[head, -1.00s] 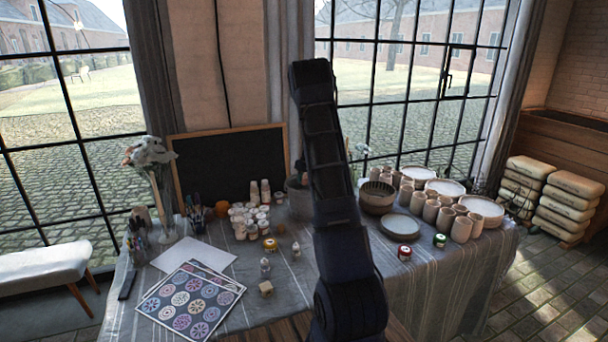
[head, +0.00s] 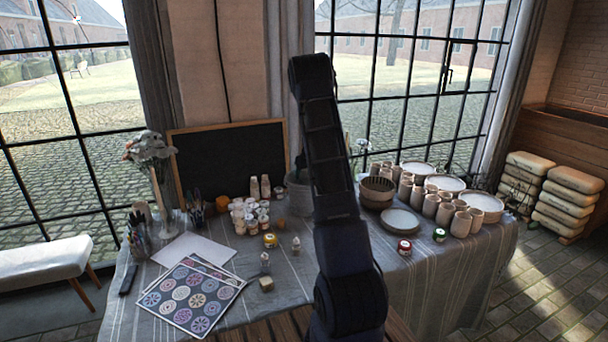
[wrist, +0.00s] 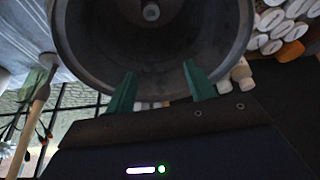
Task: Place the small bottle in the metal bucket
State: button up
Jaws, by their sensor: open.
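The metal bucket (head: 298,198) stands at the back of the table, partly hidden behind my arm. In the wrist view I look down into the bucket (wrist: 88,40). A small pale object (wrist: 151,11), which looks like the small bottle, is inside it near the bottom, cut by the top picture edge. My gripper (wrist: 159,70) is open, its two green fingers apart over the bucket's near rim with nothing between them. Two other small bottles, a front one (head: 265,263) and a back one (head: 296,246), stand on the table.
White paint pots (head: 248,215) crowd left of the bucket. A chalkboard (head: 228,160) stands behind. A woven basket (head: 377,192), plates and cups fill the right side. A flower vase (head: 160,190) stands at the left.

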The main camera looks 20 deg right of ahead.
notch_tip(320, 180, up, 7)
dwell(0.8)
jog(key=s+a+r, duration=0.7)
jog(key=s+r, duration=0.3)
jog(key=s, duration=0.2)
jog(key=s+a+r, duration=0.8)
jog(key=s+r, duration=0.2)
jog(key=s, duration=0.2)
jog(key=s+a+m, duration=0.1)
jog(key=s+a, duration=0.2)
jog(key=s, duration=1.2)
jog(key=s+a, duration=0.3)
jog(key=s, duration=1.3)
jog(key=shift+a+m+h, duration=0.3)
jog(key=shift+m+h, duration=0.1)
